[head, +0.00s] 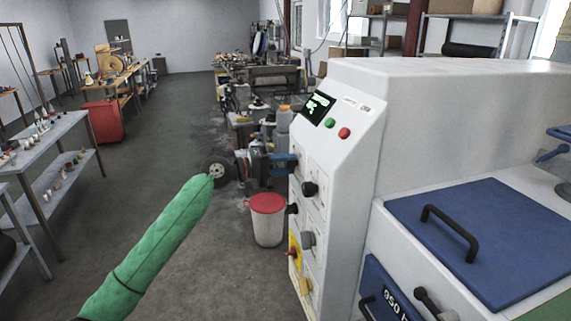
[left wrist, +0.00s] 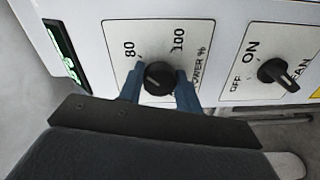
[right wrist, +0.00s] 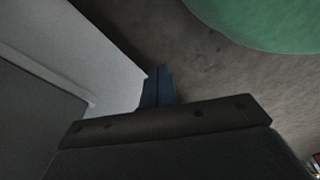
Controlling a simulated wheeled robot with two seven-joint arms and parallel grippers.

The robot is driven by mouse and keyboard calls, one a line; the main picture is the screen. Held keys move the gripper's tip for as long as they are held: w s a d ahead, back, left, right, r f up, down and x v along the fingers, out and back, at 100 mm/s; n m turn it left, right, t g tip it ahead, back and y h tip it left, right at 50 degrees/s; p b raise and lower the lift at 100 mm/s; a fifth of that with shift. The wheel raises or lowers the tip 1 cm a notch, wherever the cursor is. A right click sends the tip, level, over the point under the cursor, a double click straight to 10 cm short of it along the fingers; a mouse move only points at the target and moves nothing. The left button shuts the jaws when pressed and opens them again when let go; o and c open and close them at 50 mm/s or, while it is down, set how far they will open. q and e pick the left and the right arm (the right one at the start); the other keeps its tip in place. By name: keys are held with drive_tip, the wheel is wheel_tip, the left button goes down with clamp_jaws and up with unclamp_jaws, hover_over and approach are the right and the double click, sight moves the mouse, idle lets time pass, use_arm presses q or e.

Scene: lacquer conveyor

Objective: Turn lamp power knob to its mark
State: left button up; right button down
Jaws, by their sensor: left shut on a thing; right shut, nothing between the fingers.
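The lamp power knob (left wrist: 159,77) is a round black knob on a pale plate in the left wrist view. The plate shows 80 and 100 above it and a partly covered label ending in "OWER %". My left gripper (head: 289,162) is at the machine's front panel in the head view. In the left wrist view its blue fingers are on either side of the knob and shut on it. They cover part of the dial, and I cannot tell exactly where the knob points. My right gripper (right wrist: 157,88) is shut and empty, beside a pale surface above the floor.
A black ON/OFF knob (left wrist: 279,72) sits beside the lamp dial. The white machine (head: 352,125) has a screen (head: 317,107), green and red buttons, and more knobs below. A bin with a red lid (head: 267,203) stands before it. Blue lid (head: 450,225) is at right.

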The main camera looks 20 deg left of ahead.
drive_tip(key=shift+d, duration=0.1)
use_arm(q)
drive_tip(key=o, duration=1)
drive_tip(key=shift+a, duration=0.1)
use_arm(e)
drive_tip(key=shift+w, duration=0.1)
use_arm(q)
drive_tip(key=shift+s+a+f, duration=0.1)
drive_tip(key=shift+a, duration=0.05)
drive_tip(key=b+v, duration=0.4)
drive_tip(key=v, duration=0.3)
use_arm(e)
drive_tip(key=w+a+r, duration=0.3)
drive_tip(key=w+r, duration=0.1)
drive_tip(key=r, duration=0.2)
drive_tip(key=shift+w+a+r, duration=0.15)
drive_tip(key=shift+a+r, duration=0.05)
drive_tip(key=shift+a, duration=0.05)
use_arm(q)
drive_tip(key=shift+s+a, duration=0.1)
drive_tip(key=shift+a, duration=0.1)
use_arm(e)
drive_tip(key=shift+w, duration=0.1)
